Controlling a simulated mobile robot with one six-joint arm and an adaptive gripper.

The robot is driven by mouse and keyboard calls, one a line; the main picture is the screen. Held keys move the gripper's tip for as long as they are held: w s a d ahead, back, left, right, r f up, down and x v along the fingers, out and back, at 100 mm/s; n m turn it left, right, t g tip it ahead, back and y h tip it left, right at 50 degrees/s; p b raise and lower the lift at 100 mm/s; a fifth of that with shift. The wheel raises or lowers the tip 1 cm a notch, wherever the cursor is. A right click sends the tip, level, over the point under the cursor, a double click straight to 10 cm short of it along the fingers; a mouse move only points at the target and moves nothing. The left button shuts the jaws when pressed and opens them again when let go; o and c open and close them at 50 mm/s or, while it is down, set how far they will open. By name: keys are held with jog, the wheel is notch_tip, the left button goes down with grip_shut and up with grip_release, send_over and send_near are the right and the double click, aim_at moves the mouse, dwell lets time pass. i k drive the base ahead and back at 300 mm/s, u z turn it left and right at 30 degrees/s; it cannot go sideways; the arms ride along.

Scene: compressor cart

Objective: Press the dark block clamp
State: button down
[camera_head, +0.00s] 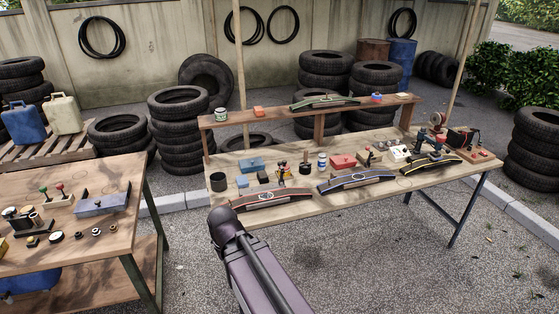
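I cannot tell for sure which item is the dark block clamp. Small pieces with upright handles, one green-topped and one red-topped (61,190), stand on the left workbench. A low dark piece (18,218) lies in front of them. A small dark block (262,177) sits on the middle workbench behind the red-edged curved piece. All are too small for detail. My arm rises from the bottom centre, in front of the middle workbench. My gripper is not visible.
The middle workbench (302,213) carries curved pieces edged red (270,199), blue (356,180) and yellow (431,163), plus boxes and cans. The left workbench (104,241) holds a grey-blue box (102,204) and small rings. Gravel between the benches is open; tyres stand behind.

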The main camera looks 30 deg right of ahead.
aim_at(280, 163)
jog(key=i, duration=0.85)
jog(key=u, duration=0.05)
